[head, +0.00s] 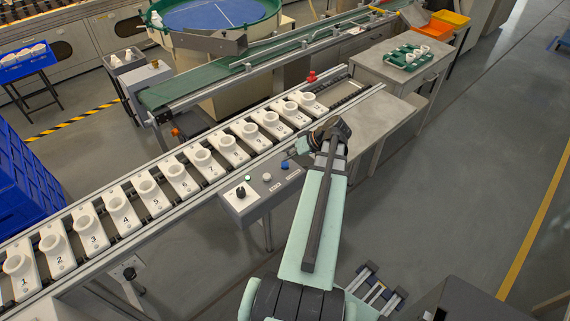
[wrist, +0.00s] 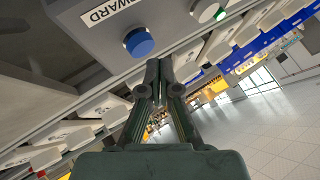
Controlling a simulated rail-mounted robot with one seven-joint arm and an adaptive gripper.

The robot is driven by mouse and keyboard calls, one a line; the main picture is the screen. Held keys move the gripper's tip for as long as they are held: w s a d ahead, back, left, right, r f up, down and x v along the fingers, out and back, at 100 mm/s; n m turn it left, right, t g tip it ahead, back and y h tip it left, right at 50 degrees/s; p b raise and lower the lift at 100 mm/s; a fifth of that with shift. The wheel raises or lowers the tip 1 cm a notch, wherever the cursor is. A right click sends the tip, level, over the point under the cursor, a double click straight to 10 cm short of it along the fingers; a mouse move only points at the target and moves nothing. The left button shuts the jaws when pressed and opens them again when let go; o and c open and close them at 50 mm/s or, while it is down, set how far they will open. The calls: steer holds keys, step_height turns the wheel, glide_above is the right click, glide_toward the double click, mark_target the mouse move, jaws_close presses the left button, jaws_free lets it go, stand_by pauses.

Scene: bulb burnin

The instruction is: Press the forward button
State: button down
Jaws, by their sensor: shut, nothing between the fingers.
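The blue button (wrist: 139,42) sits on the grey control box, with a white label (wrist: 105,14) beside it reading "...WARD", its start cut off. In the head view the blue button (head: 284,165) is at the right end of the box (head: 238,205). My gripper (wrist: 158,66) is shut and empty. In the wrist view its fingertips lie just below and right of the blue button, close to it; I cannot see contact. In the head view my arm's dark end is up and right of the button, and the fingertips are hidden.
A pale button (head: 267,177) and a black knob (head: 240,192) share the box. The pale button (wrist: 205,10) shows in the wrist view too. Behind the box runs a conveyor with numbered white holders (head: 178,178). A grey table (head: 378,115) adjoins at right.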

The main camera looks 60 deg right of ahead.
mark_target(287, 164)
steer(key=shift+f, duration=0.1)
stand_by(0.3)
steer(key=shift+f+b, duration=0.35)
steer(key=shift+b, duration=0.1)
steer(key=shift+f+b, duration=0.45)
steer(key=shift+f, duration=0.05)
stand_by(0.6)
steer(key=shift+r, duration=0.2)
steer(key=shift+r+p, duration=0.4)
steer(key=shift+r, duration=0.45)
steer(key=shift+r+p, duration=1.3)
steer(key=shift+r, duration=1.15)
